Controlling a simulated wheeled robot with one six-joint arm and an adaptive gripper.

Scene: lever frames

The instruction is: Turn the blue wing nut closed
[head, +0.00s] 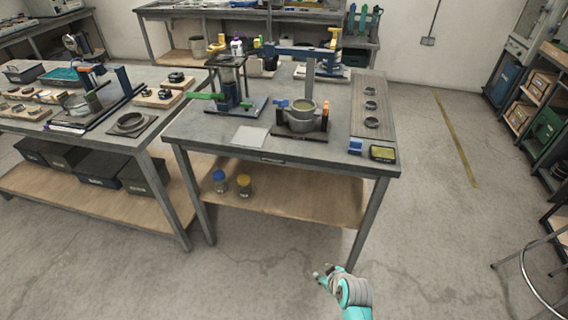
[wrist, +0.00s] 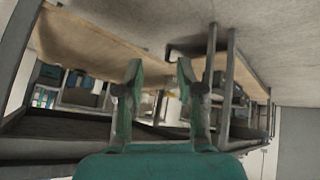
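A small blue part (head: 282,103) that looks like the wing nut sits at the left of a round metal pot (head: 302,122) on the middle table; it is too small to tell how far it is turned. My gripper (head: 322,272) is low in front of that table, above the floor and well apart from the blue part. In the wrist view my gripper (wrist: 160,72) has its two green fingers spread with nothing between them. The blue part cannot be made out in the wrist view.
A stool (head: 535,280) is at right. The floor in front is clear.

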